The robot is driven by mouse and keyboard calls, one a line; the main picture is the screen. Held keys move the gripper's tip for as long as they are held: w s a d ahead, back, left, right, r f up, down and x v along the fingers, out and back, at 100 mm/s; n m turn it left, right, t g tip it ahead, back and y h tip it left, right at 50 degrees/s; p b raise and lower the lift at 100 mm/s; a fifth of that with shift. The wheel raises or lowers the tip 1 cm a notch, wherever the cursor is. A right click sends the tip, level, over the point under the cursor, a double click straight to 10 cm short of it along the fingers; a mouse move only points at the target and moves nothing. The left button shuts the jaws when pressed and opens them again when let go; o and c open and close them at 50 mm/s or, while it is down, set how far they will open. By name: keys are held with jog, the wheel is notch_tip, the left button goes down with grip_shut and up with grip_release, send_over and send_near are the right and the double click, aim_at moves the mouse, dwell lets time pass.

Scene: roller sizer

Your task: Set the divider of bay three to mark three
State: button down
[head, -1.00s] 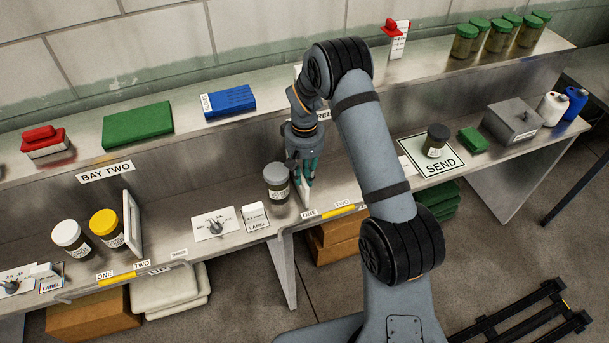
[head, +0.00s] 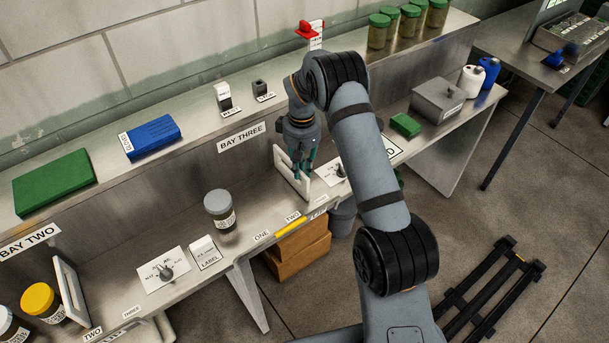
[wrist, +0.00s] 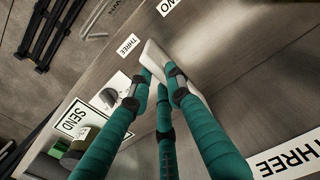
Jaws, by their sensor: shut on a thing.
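The divider of bay three (head: 282,166) is a white upright frame on the steel shelf under the BAY THREE sign (head: 242,137). My gripper (head: 303,172) is shut on the divider, its teal fingers around the frame's upper part. In the wrist view, the fingers (wrist: 160,85) close on the white divider (wrist: 156,52). Its front end is close to the THREE label (wrist: 127,46) and past the TWO label (wrist: 172,4). The TWO label (head: 293,217) and ONE label (head: 262,236) also show in the head view. Exact alignment with mark three cannot be told.
A grey-lidded jar (head: 220,213) stands left of the divider in bay three. A white card with a knob (head: 333,172) lies close on its right. The shelf between jar and divider is clear.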

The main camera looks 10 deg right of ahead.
jog(key=shift+w+d, duration=0.3)
jog(key=shift+d, duration=0.35)
jog(key=shift+w+d, duration=0.25)
jog(key=shift+d, duration=0.4)
jog(key=shift+w+d, duration=0.3)
jog(key=shift+d, duration=0.35)
jog(key=c, duration=1.6)
grip_release()
jog(key=shift+d, duration=0.1)
notch_tip(320, 180, up, 12)
jog(key=shift+r, duration=0.1)
